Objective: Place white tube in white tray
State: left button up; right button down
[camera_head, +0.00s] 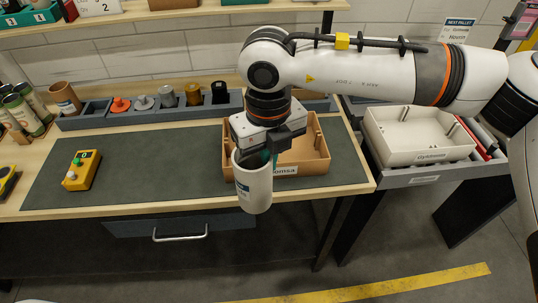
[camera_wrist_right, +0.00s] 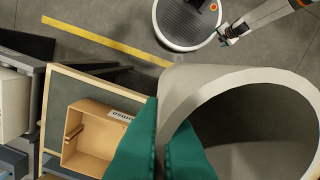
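The white tube (camera_head: 254,187) hangs from my right gripper (camera_head: 270,152) in front of the table's front edge, partly before the brown tray. Its open end faces up. In the right wrist view, the teal fingers (camera_wrist_right: 166,125) of this gripper pinch the wall of the tube (camera_wrist_right: 205,88) at its rim. The white tray (camera_head: 425,156) stands on a grey stand to the right of the table, apart from the tube; its inside looks empty. Its edge shows at the left in the wrist view (camera_wrist_right: 13,105). My left gripper (camera_wrist_right: 228,38) shows small there; its opening is unclear.
A brown tray (camera_head: 228,160) sits on the dark mat behind the tube. A yellow button box (camera_head: 82,170) is at left. A grey holder (camera_head: 140,114) with several small parts lines the back. Red items (camera_head: 483,142) lie beside the white tray. A shelf (camera_head: 170,14) runs above.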

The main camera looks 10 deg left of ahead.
aim_at(412, 140)
jog(key=i+l, duration=0.15)
jog(key=l, duration=0.25)
jog(key=i+l, duration=0.2)
jog(key=l, duration=0.2)
jog(key=i+l, duration=0.15)
jog(key=l, duration=0.3)
jog(key=i+l, duration=0.2)
jog(key=l, duration=0.2)
jog(key=i+l, duration=0.15)
jog(key=l, duration=0.25)
jog(key=i+l+z, duration=0.1)
jog(key=l, duration=0.3)
jog(key=i, duration=0.05)
